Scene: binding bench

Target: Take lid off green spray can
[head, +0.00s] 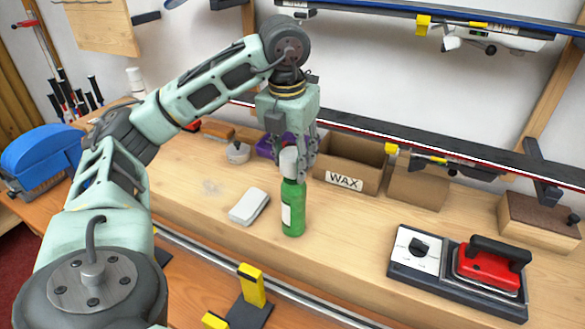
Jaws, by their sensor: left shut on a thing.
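The green spray can (293,212) stands upright near the middle of the wooden bench, with a white label on its side. Its white-grey lid (289,162) is at the top of the can, between the fingers of my left gripper (294,165). My left gripper reaches down from above and is shut on the lid. The lid looks in line with the can; I cannot tell whether there is a gap between them. Part of the lid is hidden by the fingers. My right gripper is not in view.
An open cardboard box marked WAX (345,180) stands close behind the can to the right. A pale block (249,206) lies to its left. A red iron (488,263) rests on its base at the right. Bare bench lies between the can and the iron.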

